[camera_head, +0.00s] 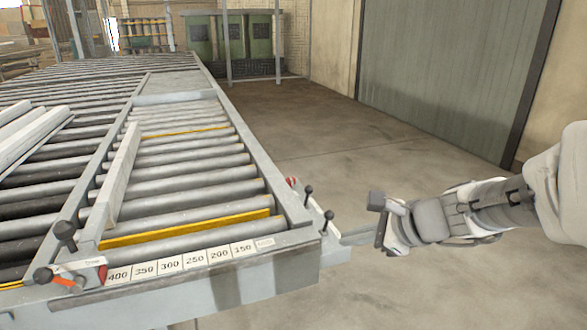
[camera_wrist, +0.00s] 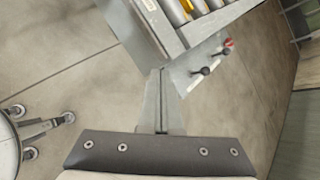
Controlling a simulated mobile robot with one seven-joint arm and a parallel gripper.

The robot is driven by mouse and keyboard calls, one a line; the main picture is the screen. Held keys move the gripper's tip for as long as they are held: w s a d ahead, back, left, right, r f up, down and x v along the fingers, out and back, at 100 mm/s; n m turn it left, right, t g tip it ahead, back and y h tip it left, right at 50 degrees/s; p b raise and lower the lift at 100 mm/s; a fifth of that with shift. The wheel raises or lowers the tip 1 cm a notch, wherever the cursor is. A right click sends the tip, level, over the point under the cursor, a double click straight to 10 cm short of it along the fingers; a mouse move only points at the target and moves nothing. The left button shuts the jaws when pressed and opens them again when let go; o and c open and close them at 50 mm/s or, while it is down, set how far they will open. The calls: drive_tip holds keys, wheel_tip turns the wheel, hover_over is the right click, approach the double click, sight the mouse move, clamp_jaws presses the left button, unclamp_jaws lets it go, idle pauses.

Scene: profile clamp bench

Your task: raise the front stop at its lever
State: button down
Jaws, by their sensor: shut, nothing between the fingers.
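Two levers with black ball knobs stand at the right side of the bench's near corner. The nearer lever (camera_head: 328,215) is close to my fingertips, and the farther lever (camera_head: 308,189) is beside a red-and-white part. Both also show in the wrist view, as a nearer knob (camera_wrist: 205,70) and a farther knob (camera_wrist: 224,51). A yellow bar (camera_head: 190,229) lies low between the front rollers; the frames do not label it as the front stop. My gripper (camera_head: 346,238) is just right of the corner, its fingers (camera_wrist: 157,74) shut and empty, apart from the knobs.
The roller bench (camera_head: 280,262) has a numbered scale (camera_head: 195,259) along its near edge. Another lever with a dark knob (camera_head: 65,230) and a red-orange handle (camera_head: 66,280) are at the left. A pale profile (camera_head: 125,170) lies over the rollers. The floor (camera_head: 420,285) to the right is clear.

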drive_tip(key=w+d+f+m+t+h+b, duration=0.1)
drive_tip(key=w+d+f+m+t, duration=0.1)
drive_tip(key=w+d+f+m, duration=0.3)
drive_tip(key=w+d+m, duration=0.2)
drive_tip(key=m, duration=0.2)
drive_tip(key=shift+d+f+t+h, duration=0.15)
drive_tip(key=shift+d+t+h, duration=0.15)
drive_tip(key=shift+d, duration=0.05)
drive_tip(key=shift+w, duration=0.1)
drive_tip(key=b, duration=0.2)
approach(328, 222)
wheel_tip(328, 222, down, 3)
drive_tip(key=w, duration=0.2)
drive_tip(key=shift+w+a+r, duration=0.35)
drive_tip(key=shift+w+a, duration=0.25)
drive_tip(key=shift+a, duration=0.1)
drive_tip(key=shift+r+p, duration=0.15)
drive_tip(key=shift+p, duration=0.3)
